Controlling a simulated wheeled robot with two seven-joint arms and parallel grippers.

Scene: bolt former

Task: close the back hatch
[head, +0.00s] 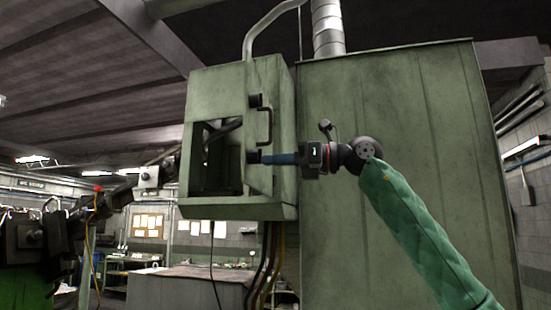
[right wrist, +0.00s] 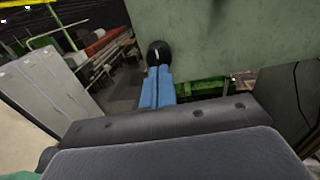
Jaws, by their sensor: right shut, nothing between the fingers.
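The back hatch (head: 262,180) is a green panel with a dark bar handle (head: 264,126), on the green box (head: 225,85). It stands open, swung out from the box, with the dark opening (head: 213,175) uncovered to its left. My right gripper (head: 271,158) is shut and empty, its blue fingers pointing left across the hatch below the handle. The fingertips are at or very close to a black knob (head: 253,157) at the hatch's edge; I cannot tell whether they touch. In the right wrist view the closed blue fingers (right wrist: 157,85) end at a black rounded part (right wrist: 159,53). My left gripper is not in view.
A large green cabinet (head: 400,110) stands right behind my right arm. Cables (head: 268,260) hang below the box. Dark machinery (head: 35,235) is at the left. A workbench (head: 190,285) stands below. A grey locker (right wrist: 45,85) shows in the right wrist view.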

